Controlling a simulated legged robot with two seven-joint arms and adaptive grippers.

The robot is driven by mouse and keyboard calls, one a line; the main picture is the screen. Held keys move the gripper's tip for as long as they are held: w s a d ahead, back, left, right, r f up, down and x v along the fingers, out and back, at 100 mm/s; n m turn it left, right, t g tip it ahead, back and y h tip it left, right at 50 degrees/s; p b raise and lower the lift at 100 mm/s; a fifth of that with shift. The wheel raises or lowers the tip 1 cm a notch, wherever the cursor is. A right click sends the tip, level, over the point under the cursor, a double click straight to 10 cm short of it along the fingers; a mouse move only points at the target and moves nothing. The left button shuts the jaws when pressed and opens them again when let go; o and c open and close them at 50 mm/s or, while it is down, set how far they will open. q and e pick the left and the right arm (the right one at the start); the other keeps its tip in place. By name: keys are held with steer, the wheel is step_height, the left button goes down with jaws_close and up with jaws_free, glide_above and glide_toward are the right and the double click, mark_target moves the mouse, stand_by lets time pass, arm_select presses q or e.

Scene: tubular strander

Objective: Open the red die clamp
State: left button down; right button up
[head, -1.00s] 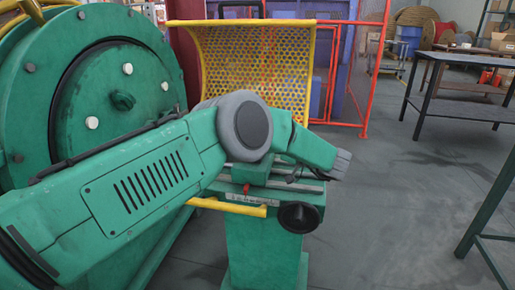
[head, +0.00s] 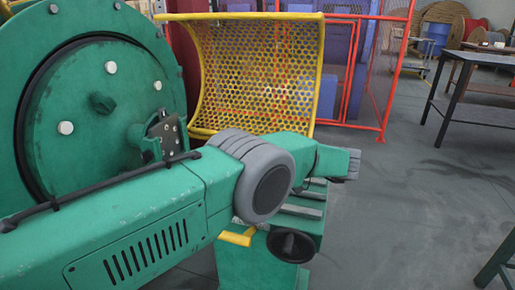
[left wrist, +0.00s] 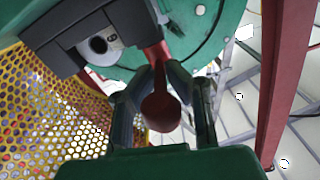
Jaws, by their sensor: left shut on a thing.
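In the left wrist view, a dark red handle (left wrist: 160,108) with a rounded end lies between the two fingers of my left gripper (left wrist: 166,98). The gripper is shut on this handle. The handle's red stem runs up to a dark grey block (left wrist: 75,38) with a round bore, which looks like the die clamp. In the head view my left arm reaches across from the left, in front of the green stand (head: 262,268). The arm hides the clamp and the red handle there, and I cannot make out the fingers. My right gripper is in neither view.
A yellow perforated guard (head: 262,75) stands behind my arm. A large green disc (head: 95,115) is at the left. A black knob (head: 290,246) sits on the stand's front. A red mesh fence (head: 388,75) is behind. Open grey floor (head: 400,215) lies to the right.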

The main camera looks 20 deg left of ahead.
arm_select(q)
steer(key=shift+w+r, duration=0.1)
steer(key=c, duration=1.6)
jaws_free()
steer(key=shift+w+d, duration=0.1)
step_height(320, 180, up, 10)
steer(key=shift+d+f, duration=0.1)
steer(key=shift+f, duration=0.1)
